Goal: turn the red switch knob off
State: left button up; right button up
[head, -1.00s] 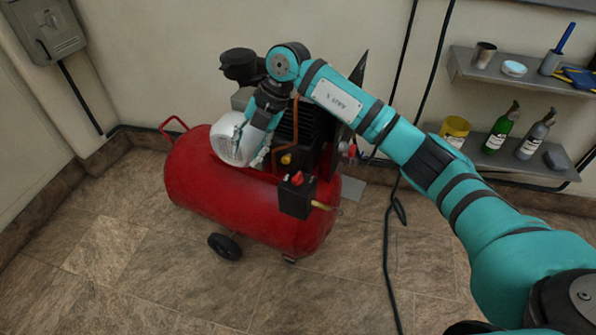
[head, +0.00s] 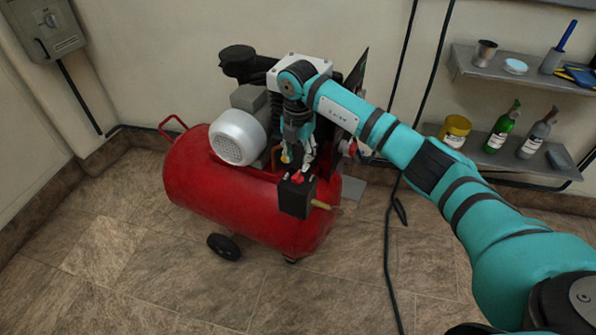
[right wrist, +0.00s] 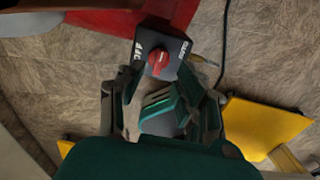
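The red switch knob (head: 297,178) sits on top of a black switch box (head: 296,199) at the front of the red compressor tank (head: 235,205). In the right wrist view the knob (right wrist: 158,61) lies just beyond and roughly between my fingertips, on the box face with white lettering. My right gripper (head: 298,160) points down just above the knob; its fingers (right wrist: 160,88) look spread apart with nothing held. Whether a fingertip touches the knob I cannot tell. My left gripper is not in view.
The compressor's grey motor (head: 238,137) stands left of my right gripper. A brass fitting (head: 321,205) sticks out right of the box. Shelves with bottles (head: 497,130) hang on the right wall. A black cable (head: 387,260) lies on the open tiled floor.

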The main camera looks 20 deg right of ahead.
aim_at(298, 173)
notch_tip(298, 173, down, 5)
jog(key=shift+f, duration=0.1)
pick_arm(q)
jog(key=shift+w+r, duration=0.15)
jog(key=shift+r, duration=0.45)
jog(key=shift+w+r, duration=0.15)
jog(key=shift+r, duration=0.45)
pick_arm(e)
grip_shut()
